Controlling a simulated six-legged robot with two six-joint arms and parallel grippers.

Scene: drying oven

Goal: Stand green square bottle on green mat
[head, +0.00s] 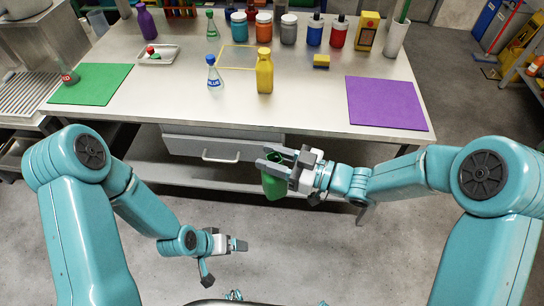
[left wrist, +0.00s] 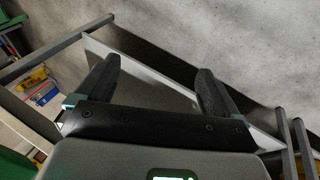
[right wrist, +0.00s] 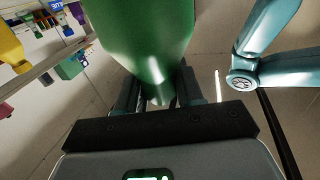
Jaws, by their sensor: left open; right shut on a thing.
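The green square bottle (head: 274,180) is in my right gripper (head: 276,165), in front of the table and below its top edge. The right wrist view shows the bottle (right wrist: 150,40) between the two fingers. The gripper's fingers hide part of it in the head view.
A yellow bottle (head: 265,72) and a blue-labelled flask (head: 214,74) stand mid-table. A white tray (head: 158,56) sits behind the green mat. A purple mat (head: 386,103) lies at right. Several jars line the back. The front middle is clear.

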